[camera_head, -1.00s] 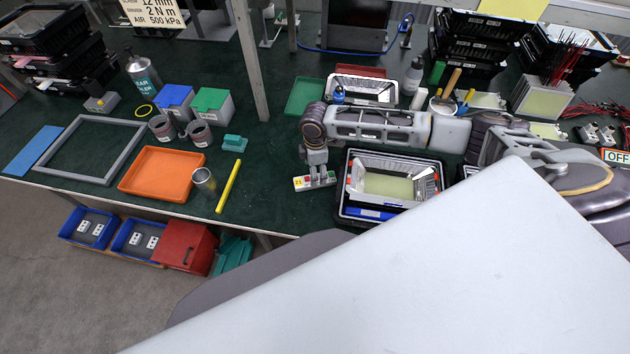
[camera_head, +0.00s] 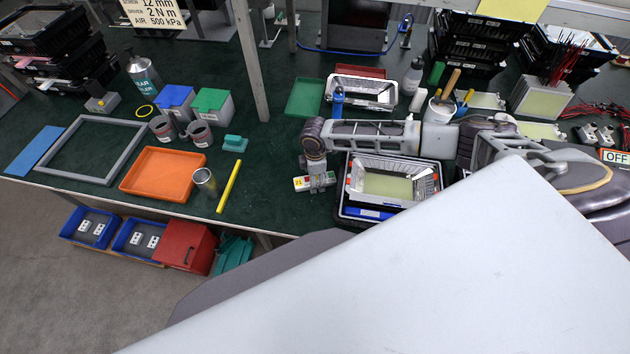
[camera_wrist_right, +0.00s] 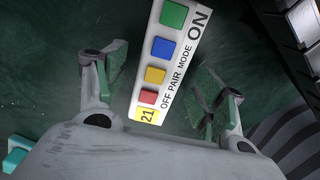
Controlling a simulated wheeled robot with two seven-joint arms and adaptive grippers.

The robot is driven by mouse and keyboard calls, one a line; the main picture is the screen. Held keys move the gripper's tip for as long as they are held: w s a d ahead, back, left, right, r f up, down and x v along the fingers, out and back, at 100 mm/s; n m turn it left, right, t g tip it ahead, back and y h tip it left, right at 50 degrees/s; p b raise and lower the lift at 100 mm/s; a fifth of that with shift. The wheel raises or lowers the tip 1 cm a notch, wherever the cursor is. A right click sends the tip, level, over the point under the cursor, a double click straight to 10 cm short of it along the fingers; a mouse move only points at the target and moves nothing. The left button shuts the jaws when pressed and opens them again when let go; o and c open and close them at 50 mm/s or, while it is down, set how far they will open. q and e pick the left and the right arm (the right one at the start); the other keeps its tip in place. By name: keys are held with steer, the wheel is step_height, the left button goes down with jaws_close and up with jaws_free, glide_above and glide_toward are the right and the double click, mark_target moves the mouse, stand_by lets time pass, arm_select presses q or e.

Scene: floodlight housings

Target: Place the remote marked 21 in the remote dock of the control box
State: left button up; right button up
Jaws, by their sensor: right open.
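The remote marked 21 (camera_head: 301,184) is a white bar lying on the green bench, left of the black tray with a floodlight housing. In the right wrist view the remote (camera_wrist_right: 162,76) shows a yellow 21 label and red, yellow, blue and green buttons. My right gripper (camera_head: 317,186) points down over it. In the wrist view my right gripper (camera_wrist_right: 166,82) is open, with a finger on each side of the remote and gaps between. I cannot pick out the control box or its dock for sure. My left gripper is not in view.
The black tray (camera_head: 347,211) stands close right of the remote. A yellow rod (camera_head: 229,186), a metal cup (camera_head: 204,181) and an orange tray (camera_head: 163,172) lie to the left. A teal block (camera_head: 235,144) lies behind the rod. Bare bench lies between rod and remote.

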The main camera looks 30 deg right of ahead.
stand_by(0.3)
steer(key=c, duration=1.2)
steer(key=shift+c, duration=0.2)
steer(key=shift+r, duration=0.1)
step_height(320, 180, up, 18)
steer(key=shift+b, duration=0.3)
